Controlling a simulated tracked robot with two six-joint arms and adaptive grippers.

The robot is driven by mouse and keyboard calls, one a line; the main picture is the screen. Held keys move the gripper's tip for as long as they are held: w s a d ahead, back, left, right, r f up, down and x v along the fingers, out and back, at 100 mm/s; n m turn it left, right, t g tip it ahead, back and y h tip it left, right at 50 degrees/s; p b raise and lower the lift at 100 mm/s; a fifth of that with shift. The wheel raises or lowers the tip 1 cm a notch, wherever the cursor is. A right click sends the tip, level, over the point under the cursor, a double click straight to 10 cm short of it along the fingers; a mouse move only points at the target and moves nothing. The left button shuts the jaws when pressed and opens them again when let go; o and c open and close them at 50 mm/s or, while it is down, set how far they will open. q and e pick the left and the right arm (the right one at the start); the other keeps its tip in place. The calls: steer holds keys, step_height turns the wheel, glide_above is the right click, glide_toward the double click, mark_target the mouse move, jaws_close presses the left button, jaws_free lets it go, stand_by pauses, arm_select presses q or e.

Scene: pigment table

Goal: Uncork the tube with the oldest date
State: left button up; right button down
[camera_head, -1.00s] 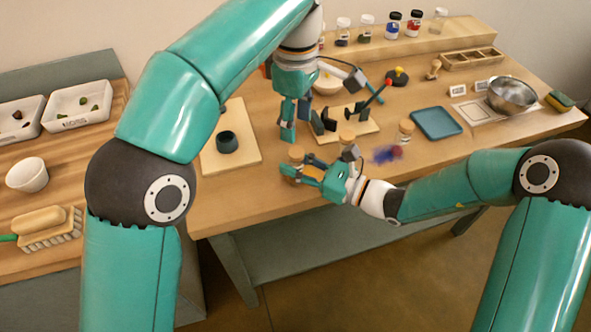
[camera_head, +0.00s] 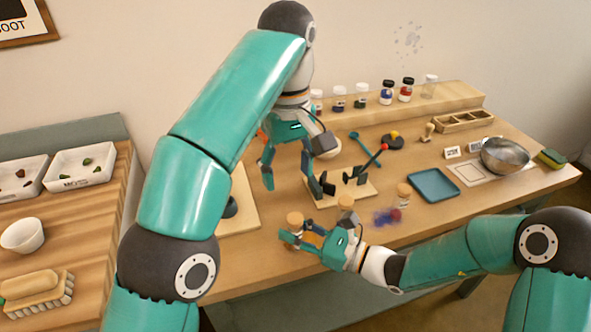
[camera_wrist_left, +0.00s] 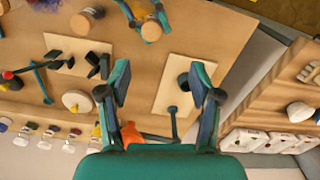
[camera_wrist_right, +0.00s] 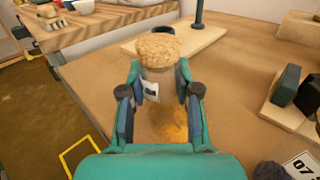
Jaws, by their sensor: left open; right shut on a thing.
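Several corked tubes stand near the table's front. My right gripper (camera_head: 290,238) is shut on one tube, with its cork (camera_head: 295,219) above the fingers. In the right wrist view the cork (camera_wrist_right: 158,50) is in place; a small white label (camera_wrist_right: 150,91) is partly hidden and its date unreadable. A second corked tube (camera_head: 346,203) and a third (camera_head: 403,195) stand to its right. My left gripper (camera_head: 287,180) is open and empty, above and behind the held tube. In the left wrist view the held tube's cork (camera_wrist_left: 151,31) lies beyond the open fingers (camera_wrist_left: 160,82).
A wooden stand with black brackets (camera_head: 342,190) is behind the tubes. A blue tray (camera_head: 433,185), a metal bowl (camera_head: 506,155) and a shelf of pigment jars (camera_head: 450,97) are farther off.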

mark_target(295, 218)
arm_select(q)
steer(key=f, duration=0.8)
steer(key=d+f, duration=0.1)
steer(key=f, duration=0.3)
steer(key=shift+w+d+f, duration=0.1)
steer(key=shift+w+f, duration=0.05)
steer(key=shift+w, duration=0.1)
jaws_close()
stand_by(0.4)
